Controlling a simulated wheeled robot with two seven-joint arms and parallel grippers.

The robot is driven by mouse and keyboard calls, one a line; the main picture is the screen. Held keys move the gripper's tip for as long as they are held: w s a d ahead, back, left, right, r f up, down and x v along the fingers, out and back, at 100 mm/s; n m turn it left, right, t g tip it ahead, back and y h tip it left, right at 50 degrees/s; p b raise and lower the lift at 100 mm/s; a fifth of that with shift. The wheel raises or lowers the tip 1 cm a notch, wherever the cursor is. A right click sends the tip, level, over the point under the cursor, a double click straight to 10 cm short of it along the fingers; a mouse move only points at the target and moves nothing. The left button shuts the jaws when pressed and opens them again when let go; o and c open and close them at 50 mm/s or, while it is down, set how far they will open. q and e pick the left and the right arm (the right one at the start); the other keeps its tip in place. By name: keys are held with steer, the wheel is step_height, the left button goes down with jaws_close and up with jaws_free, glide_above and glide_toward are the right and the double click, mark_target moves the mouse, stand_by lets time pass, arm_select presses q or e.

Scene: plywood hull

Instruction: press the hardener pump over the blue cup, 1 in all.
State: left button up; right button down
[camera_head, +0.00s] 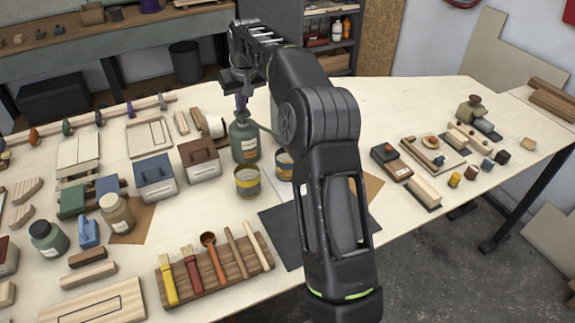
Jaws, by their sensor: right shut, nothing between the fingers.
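A green pump bottle (245,143) stands upright near the middle of the bench, with a dark pump top. A thin green spout reaches right from it, toward my arm. I cannot read a label that says hardener. My right gripper (242,92) is shut and empty, pointing down just above the pump top; I cannot tell whether it touches. A tin-like cup (248,183) with a yellow band stands in front of the bottle. A second cup (283,168) stands to its right, partly hidden by my right arm. I cannot make out which cup is blue. My left gripper is out of view.
A wooden rack (262,262) with brushes and a spoon lies in front. Blue (155,180) and brown (198,160) boxes stand left of the bottle. Small blocks and jars are at the right. My right arm hides the bench behind it; the back right (400,110) is clear.

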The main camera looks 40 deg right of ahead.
steer(key=shift+r+p, duration=0.6)
steer(key=shift+r, duration=0.2)
steer(key=shift+r, duration=0.1)
steer(key=shift+r+p, duration=0.8)
steer(key=shift+r, duration=0.8)
step_height(320, 180, up, 3)
steer(key=shift+f, duration=0.1)
steer(key=shift+f, duration=0.1)
